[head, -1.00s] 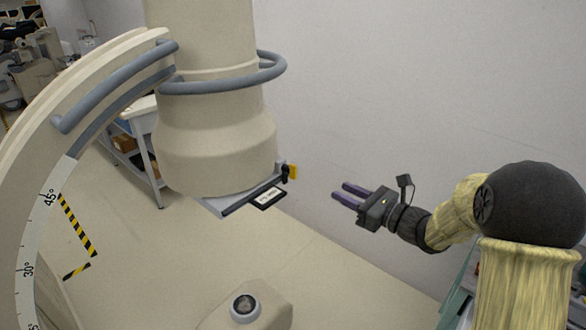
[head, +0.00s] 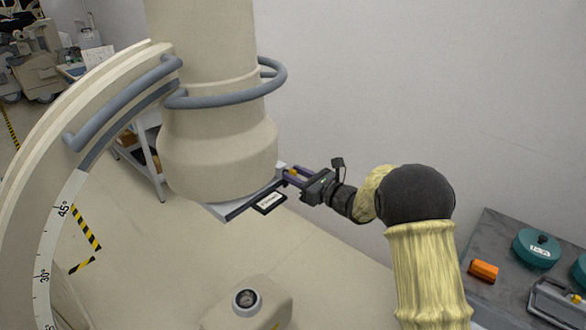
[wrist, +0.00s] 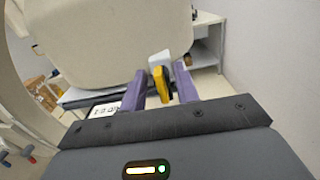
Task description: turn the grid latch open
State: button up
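The grid latch (wrist: 161,84) is a small yellow and black piece at the edge of the grid tray under the large beige cylindrical head. In the head view the latch (head: 292,172) is mostly hidden by my gripper. The grid tray (head: 238,208) is a flat grey plate with a black-framed white label (head: 269,202). My gripper (head: 289,176) reaches in from the right. In the wrist view its two purple fingers (wrist: 160,88) are spread apart, with the latch between them and a gap visible on each side. Contact is not visible.
The beige head (head: 215,150) with a grey ring rail (head: 225,99) hangs just left of my gripper. A curved beige arm (head: 70,160) stands at the left. A dark cart top (head: 510,250) at the right carries an orange block (head: 484,271) and teal round pieces (head: 537,247).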

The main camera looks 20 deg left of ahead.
jog(key=shift+w+a, duration=0.25)
jog(key=shift+a, duration=0.35)
grip_shut()
